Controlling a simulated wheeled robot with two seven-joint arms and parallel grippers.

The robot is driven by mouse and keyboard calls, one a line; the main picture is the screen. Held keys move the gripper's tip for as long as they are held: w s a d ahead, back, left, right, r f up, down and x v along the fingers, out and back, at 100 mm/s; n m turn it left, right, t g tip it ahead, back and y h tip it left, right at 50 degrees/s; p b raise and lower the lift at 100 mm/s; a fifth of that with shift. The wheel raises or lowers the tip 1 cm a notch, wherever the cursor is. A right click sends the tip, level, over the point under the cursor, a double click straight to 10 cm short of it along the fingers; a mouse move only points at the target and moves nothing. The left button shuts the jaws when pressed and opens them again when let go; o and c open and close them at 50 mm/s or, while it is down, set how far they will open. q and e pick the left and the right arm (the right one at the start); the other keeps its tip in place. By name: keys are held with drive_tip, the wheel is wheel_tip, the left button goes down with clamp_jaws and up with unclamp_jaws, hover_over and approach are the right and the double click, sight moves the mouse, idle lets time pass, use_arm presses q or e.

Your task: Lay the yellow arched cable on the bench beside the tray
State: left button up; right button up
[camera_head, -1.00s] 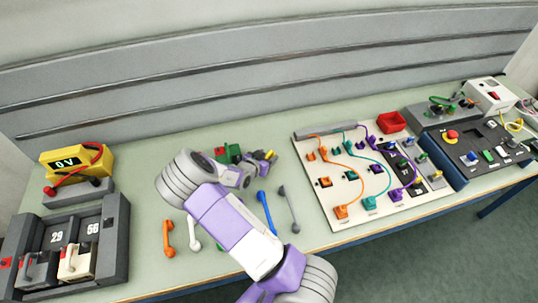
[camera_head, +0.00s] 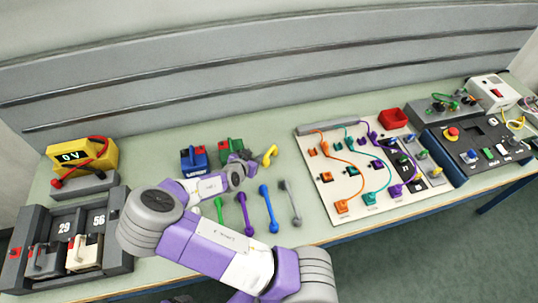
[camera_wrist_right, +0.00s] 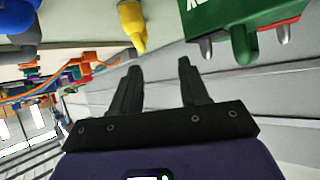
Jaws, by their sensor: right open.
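The yellow arched cable (camera_head: 270,154) is on the far middle of the bench (camera_head: 290,146), just right of my right gripper (camera_head: 246,158). In the right wrist view the yellow cable (camera_wrist_right: 132,24) appears beyond the fingertips, apart from them. My right gripper (camera_wrist_right: 157,64) is open, with nothing between its fingers. My left gripper is not in view.
Blue (camera_head: 194,158) and green (camera_head: 231,146) battery blocks stand left of the gripper. Green, purple, blue (camera_head: 268,207) and grey (camera_head: 291,202) cables lie in front. The white board (camera_head: 337,205) with plugged cables is right. Clear bench lies behind the batteries.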

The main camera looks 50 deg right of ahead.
sight(268, 153)
drive_tip(key=s+b, duration=0.1)
drive_tip(key=b, duration=0.1)
drive_tip(key=s+d+f+m+g+b, duration=0.1)
drive_tip(key=b, duration=0.2)
drive_tip(key=shift+f+g+h, duration=0.25)
drive_tip(key=shift+g+h, duration=0.05)
drive_tip(key=shift+h, duration=0.1)
drive_tip(key=x, duration=0.7)
drive_tip(key=shift+w+d, duration=0.2)
drive_tip(key=shift+c, duration=0.4)
clamp_jaws()
